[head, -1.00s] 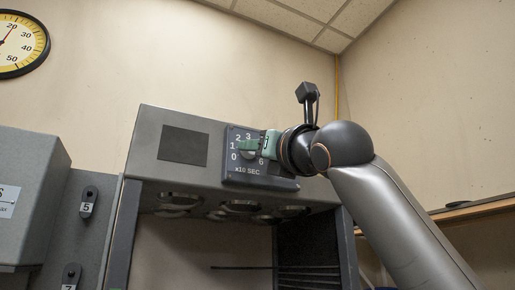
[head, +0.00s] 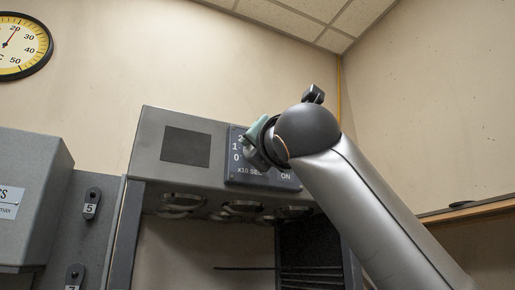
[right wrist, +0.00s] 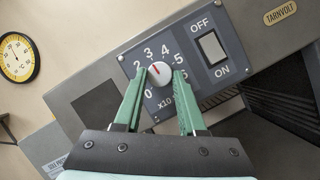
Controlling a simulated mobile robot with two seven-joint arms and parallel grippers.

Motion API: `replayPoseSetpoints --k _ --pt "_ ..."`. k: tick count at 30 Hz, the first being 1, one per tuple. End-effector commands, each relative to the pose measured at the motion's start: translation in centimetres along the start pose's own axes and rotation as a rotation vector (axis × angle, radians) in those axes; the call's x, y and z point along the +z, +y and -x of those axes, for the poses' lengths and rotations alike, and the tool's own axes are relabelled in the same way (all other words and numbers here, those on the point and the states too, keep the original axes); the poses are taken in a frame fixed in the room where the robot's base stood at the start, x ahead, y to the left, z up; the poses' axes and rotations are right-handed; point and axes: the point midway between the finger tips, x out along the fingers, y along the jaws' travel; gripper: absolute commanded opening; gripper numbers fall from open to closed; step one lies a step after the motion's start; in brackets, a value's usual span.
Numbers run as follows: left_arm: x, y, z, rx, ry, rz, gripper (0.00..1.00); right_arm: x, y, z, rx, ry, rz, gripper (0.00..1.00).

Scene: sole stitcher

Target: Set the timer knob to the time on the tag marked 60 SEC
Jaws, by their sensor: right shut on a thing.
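The timer knob (right wrist: 160,73) is round and white with a red mark, on a dark dial plate (right wrist: 150,105) reading x10. Its red mark points to the upper left, roughly between 2 and 3; the exact setting is hard to read. My right gripper (right wrist: 159,76) has its green fingers on either side of the knob, shut on it. In the head view the gripper (head: 256,132) is at the plate, and my arm hides the knob. No tag marked 60 SEC shows. My left gripper is not in view.
An OFF/ON switch (right wrist: 212,47) sits beside the dial on the grey machine (head: 150,150). A wall thermometer (head: 20,45) hangs at upper left. Hooks with tags 5 (head: 90,209) and 7 (head: 73,287) are at left. A wooden shelf edge (head: 470,209) is at right.

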Motion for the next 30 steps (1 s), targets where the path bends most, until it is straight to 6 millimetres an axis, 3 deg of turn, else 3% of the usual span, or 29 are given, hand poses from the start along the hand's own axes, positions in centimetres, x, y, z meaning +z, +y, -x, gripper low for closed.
replayPoseSetpoints --k 12,13,15,21,30 --pt "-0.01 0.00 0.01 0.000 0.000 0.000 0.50 0.14 0.11 0.04 0.000 -0.003 -0.010 0.00" --pt "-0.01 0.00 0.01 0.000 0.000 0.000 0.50 0.14 0.11 0.04 0.000 -0.003 -0.010 0.41" --pt "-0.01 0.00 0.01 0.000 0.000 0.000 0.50 0.14 0.12 0.04 0.000 -0.003 -0.010 0.49" --pt "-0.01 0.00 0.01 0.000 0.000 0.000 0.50 0.09 0.06 0.02 -0.002 -0.002 -0.009 0.69" --pt "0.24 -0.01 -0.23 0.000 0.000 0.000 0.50 -0.04 -0.05 0.39 -0.002 -0.001 -0.009 0.69"
